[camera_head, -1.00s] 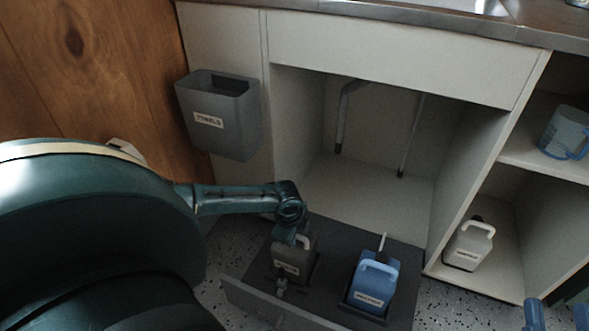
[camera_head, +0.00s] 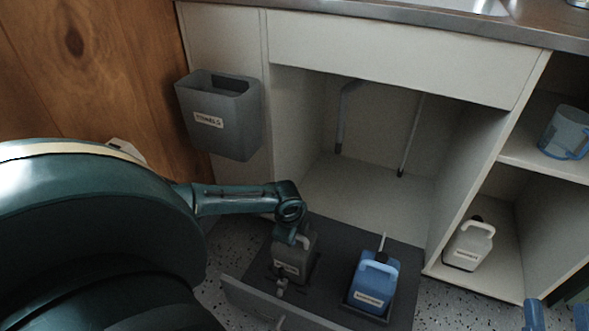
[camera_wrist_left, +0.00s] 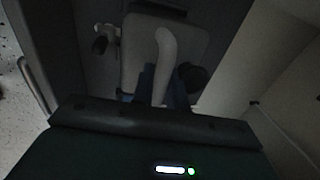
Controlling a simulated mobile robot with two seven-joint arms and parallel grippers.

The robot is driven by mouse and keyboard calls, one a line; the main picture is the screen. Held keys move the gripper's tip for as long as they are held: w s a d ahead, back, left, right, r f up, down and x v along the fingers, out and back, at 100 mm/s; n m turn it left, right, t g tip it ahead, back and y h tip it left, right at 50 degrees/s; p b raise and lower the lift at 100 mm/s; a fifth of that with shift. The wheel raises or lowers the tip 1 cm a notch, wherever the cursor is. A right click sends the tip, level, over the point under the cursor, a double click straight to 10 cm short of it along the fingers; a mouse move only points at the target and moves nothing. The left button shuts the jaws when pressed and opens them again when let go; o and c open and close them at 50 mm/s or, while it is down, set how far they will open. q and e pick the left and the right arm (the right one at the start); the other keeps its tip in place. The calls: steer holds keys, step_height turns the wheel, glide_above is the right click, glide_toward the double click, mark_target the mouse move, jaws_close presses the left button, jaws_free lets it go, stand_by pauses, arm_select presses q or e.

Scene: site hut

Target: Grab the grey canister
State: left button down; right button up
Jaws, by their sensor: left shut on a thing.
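The grey canister (camera_head: 293,262) stands upright on the dark pull-out tray (camera_head: 335,265), with a label on its front. My left gripper (camera_wrist_left: 162,88) is shut on the canister's handle, its blue fingers on either side of it in the left wrist view. The canister's body (camera_wrist_left: 190,45) shows there too, with a dark cap beside the handle. In the head view my left wrist hides part of the canister's top. My right gripper (camera_head: 557,317) is at the bottom right, its two blue fingertips apart and empty.
A blue canister (camera_head: 373,285) stands on the tray to the right. A white canister (camera_head: 469,245) is on the right cabinet floor, a blue jug (camera_head: 564,133) on the shelf above. A grey towel bin (camera_head: 220,115) hangs at left. The open cabinet holds pipes and free floor.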

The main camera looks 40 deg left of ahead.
stand_by(0.4)
arm_select(q)
steer(key=shift+w+r, duration=0.1)
steer(key=shift+w, duration=0.05)
steer(key=shift+r, duration=0.15)
